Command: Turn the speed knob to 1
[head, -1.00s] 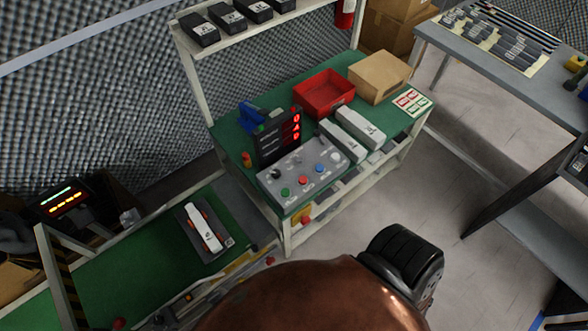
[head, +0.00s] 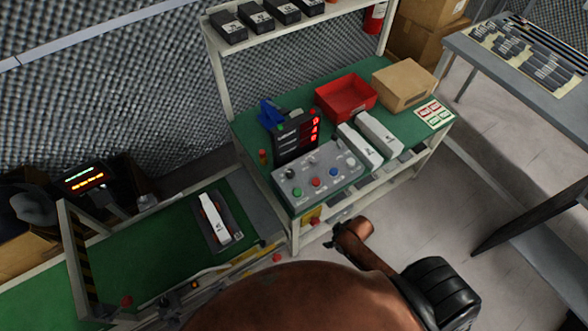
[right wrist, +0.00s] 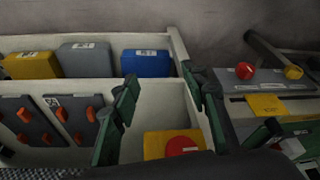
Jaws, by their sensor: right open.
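The grey control panel (head: 325,188) lies on the green bench, below an upright black display (head: 290,145) with red lit digits. A black knob (head: 290,173) sits at the panel's left and a pale round knob (head: 350,161) at its right. Between them are green, red and blue buttons. Labels are too small to read, so I cannot tell which knob is speed. My right gripper (head: 338,236) is below and in front of the panel, apart from it. In the right wrist view its dark green fingers (right wrist: 160,80) are spread and empty. My left gripper is out of view.
A red bin (head: 345,112), a cardboard box (head: 404,98) and two white boxes (head: 378,136) stand right of the panel. A shelf post (head: 225,92) rises at left. The wrist view shows a pale divided tray (right wrist: 150,96) with coloured boxes and a red button (right wrist: 182,145).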

